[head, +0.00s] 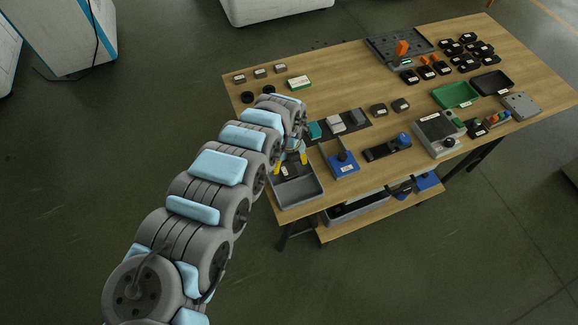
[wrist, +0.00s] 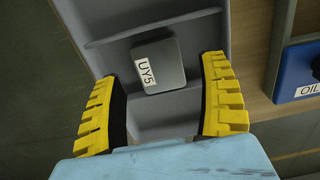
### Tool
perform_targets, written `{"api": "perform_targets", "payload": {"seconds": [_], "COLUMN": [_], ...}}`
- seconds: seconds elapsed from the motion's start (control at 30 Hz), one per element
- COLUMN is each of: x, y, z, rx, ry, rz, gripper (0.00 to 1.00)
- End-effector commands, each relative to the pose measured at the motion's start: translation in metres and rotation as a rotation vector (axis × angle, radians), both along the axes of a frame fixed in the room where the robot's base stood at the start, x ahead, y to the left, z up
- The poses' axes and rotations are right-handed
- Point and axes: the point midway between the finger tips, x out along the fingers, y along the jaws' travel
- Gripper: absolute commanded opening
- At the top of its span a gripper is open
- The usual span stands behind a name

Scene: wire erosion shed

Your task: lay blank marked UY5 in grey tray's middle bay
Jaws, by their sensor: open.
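The blank marked UY5 (wrist: 158,65) is a grey square block with a white label on its left side. It lies in the grey tray (wrist: 190,128), between the two cross dividers seen in the wrist view, so in the middle bay. It is slightly tilted in the picture and appears flat on the floor. My gripper (wrist: 165,100) is open, its yellow fingers on either side of the blank with gaps, not touching it. In the head view my gripper (head: 290,162) is over the far part of the tray (head: 299,193); the arm partly hides that end.
A blue box labelled OIL (wrist: 298,72) stands right of the tray and also shows in the head view (head: 341,162). A dark mat with blocks (head: 340,124) lies behind. The tray is at the wooden table's near left corner, with open floor to its left.

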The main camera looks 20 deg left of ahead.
Motion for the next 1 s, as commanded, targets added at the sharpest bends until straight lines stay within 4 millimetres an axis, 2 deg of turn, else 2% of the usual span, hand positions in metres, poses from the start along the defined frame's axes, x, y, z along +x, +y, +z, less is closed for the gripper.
{"api": "perform_targets", "payload": {"seconds": [0.1,0.4,0.6,0.77,0.87,0.97,1.0], "x": [0.002,0.001,0.001,0.001,0.014,0.046,0.065], "y": [0.003,0.002,0.001,0.0,-0.009,-0.031,-0.043], "z": [0.027,0.077,0.091,0.093,0.093,0.094,0.097], "rx": [0.005,0.003,0.002,-0.001,-0.017,-0.066,-0.096], "ry": [-0.005,-0.005,-0.002,-0.002,-0.039,-0.131,-0.188], "rz": [0.0,0.001,0.001,0.002,0.02,0.077,0.113], "gripper": [0.76,0.76,0.76,0.76,0.76,0.76,0.76]}}
